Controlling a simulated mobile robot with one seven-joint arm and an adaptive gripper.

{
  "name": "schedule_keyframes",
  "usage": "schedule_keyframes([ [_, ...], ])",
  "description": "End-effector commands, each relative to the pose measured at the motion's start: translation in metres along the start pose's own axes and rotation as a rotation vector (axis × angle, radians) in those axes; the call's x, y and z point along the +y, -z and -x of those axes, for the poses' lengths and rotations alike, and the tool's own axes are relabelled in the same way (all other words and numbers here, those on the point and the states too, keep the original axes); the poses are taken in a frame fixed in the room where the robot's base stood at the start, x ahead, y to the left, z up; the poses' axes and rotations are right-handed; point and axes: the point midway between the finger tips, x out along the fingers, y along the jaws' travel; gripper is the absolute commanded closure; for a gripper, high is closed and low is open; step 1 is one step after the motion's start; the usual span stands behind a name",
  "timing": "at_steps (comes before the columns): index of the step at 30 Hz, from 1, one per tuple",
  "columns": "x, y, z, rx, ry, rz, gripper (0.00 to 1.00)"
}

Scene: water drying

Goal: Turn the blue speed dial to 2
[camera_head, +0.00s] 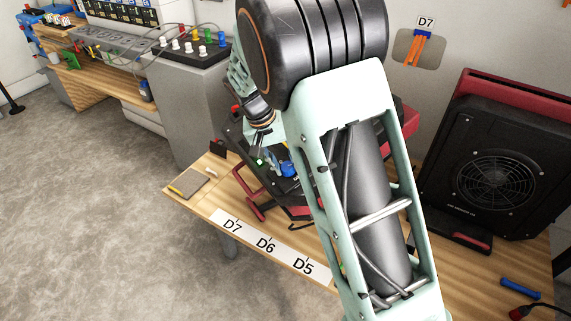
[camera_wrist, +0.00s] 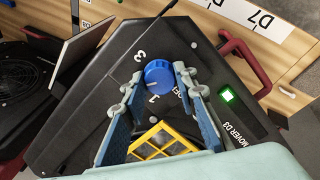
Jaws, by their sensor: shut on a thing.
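The blue speed dial (camera_wrist: 159,75) is a round knob on the black top panel of a mover machine (camera_wrist: 88,80). In the wrist view my gripper (camera_wrist: 156,83) has its fingers on either side of the dial and is shut on it. The numbers 1 and 3 show beside the dial. The 2 is not readable, and I cannot tell exactly where the dial points. A green light (camera_wrist: 228,95) glows next to the "MOVER D3" label. In the head view my arm hides much of the machine (camera_head: 247,178).
The machine has red bars (camera_wrist: 245,62) at its side. It stands on a wooden table (camera_head: 190,205) with a D7, D6, D5 label strip (camera_head: 265,244). A large black fan unit (camera_head: 495,165) stands at the right. A yellow frame (camera_wrist: 162,143) lies below the fingers in the wrist view.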

Motion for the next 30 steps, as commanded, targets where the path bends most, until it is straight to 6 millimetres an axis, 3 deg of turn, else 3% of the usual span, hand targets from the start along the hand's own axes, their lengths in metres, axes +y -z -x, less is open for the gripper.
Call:
schedule_keyframes([
  [10, 0.000, -0.001, 0.000, -0.003, -0.001, -0.001, 0.98],
  [11, 0.000, -0.001, 0.000, -0.003, -0.001, -0.001, 0.71],
  [15, 0.000, -0.001, 0.000, -0.002, -0.001, -0.001, 0.56],
  [25, 0.000, 0.000, 0.003, 0.000, 0.000, 0.000, 0.56],
  [30, -0.001, 0.001, 0.026, 0.003, 0.002, 0.000, 0.56],
])
